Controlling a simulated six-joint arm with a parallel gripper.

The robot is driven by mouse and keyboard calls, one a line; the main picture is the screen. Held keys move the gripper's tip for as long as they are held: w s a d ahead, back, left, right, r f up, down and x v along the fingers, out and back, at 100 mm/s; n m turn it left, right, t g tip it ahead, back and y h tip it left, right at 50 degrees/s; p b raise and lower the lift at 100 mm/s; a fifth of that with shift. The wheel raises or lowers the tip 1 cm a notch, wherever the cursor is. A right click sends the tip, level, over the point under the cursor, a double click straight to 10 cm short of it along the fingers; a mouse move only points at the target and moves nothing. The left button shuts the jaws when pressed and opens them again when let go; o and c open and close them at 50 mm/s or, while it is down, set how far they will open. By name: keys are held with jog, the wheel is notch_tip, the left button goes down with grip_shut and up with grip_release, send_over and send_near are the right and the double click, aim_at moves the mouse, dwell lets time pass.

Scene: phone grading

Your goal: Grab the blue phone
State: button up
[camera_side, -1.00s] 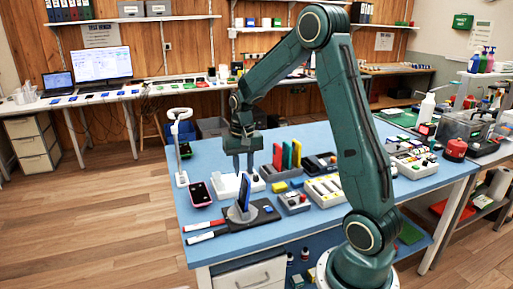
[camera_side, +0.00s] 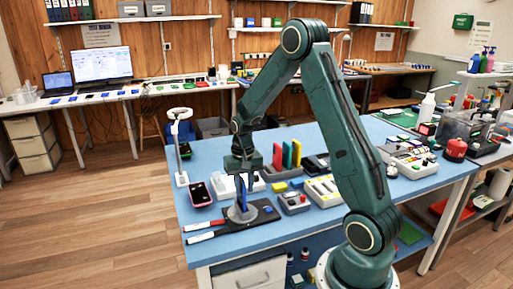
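The blue phone (camera_side: 240,194) stands tilted on a dark stand (camera_side: 265,212) near the front of the blue table. My gripper (camera_side: 245,183) points down at the phone's upper part, with its fingers reaching to about the phone's top edge. The fingers partly cover the phone. I cannot tell whether they touch it or have closed on it.
A phone with a pink-red edge (camera_side: 200,195) lies left of the stand. Two markers (camera_side: 202,231) lie in front. A rack behind holds upright red, green and orange pieces (camera_side: 287,155). A ring lamp (camera_side: 182,150) stands at the left edge.

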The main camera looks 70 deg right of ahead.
grip_shut()
jog(key=shift+d+r, duration=0.1)
jog(key=shift+r, duration=0.05)
jog(key=shift+r, duration=1.05)
jog(key=shift+r, duration=0.1)
jog(key=shift+r, duration=1.05)
